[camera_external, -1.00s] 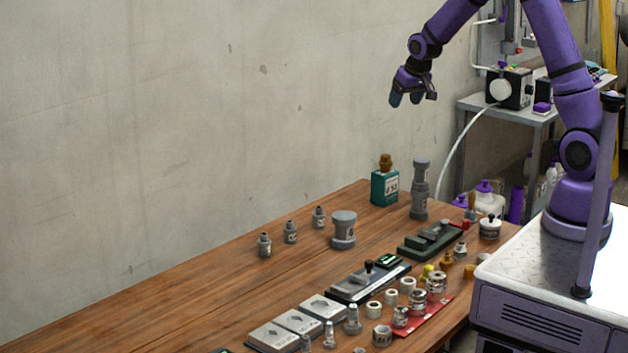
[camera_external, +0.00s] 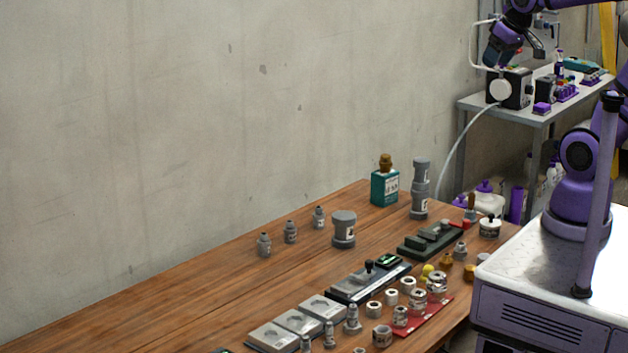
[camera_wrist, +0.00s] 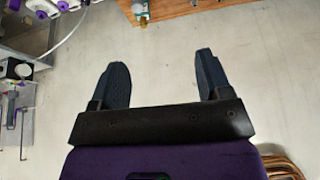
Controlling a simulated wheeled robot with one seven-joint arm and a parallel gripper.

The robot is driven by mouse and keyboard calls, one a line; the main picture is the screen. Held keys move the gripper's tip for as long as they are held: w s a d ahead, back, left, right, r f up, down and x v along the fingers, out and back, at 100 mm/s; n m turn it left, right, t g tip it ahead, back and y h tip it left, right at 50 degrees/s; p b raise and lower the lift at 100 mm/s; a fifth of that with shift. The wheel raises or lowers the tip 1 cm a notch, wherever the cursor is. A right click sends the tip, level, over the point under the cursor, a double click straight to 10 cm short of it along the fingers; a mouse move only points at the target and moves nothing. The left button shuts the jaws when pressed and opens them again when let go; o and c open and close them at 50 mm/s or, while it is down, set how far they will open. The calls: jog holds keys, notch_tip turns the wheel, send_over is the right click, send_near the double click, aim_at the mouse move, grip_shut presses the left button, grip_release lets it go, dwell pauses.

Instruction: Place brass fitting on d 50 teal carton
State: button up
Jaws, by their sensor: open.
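The teal carton (camera_external: 384,188) stands upright at the far end of the wooden bench. The brass fitting (camera_external: 385,162) sits on top of the carton. In the wrist view, the carton with the fitting shows small at the top edge (camera_wrist: 141,9). My gripper (camera_external: 512,62) is up at the right, well away from the carton, in front of the grey side shelf. In the wrist view, my gripper (camera_wrist: 160,75) has its two dark fingers apart with nothing between them.
A tall grey pipe piece (camera_external: 420,190) stands right beside the carton. The wooden bench (camera_external: 190,285) is clear at left. Metal rings and brass pieces crowd its right edge.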

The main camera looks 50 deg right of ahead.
jog(key=s, duration=0.7)
jog(key=shift+a+f+n, duration=0.3)
jog(key=shift+a+f, duration=0.05)
jog(key=shift+w, duration=0.1)
dwell(0.5)
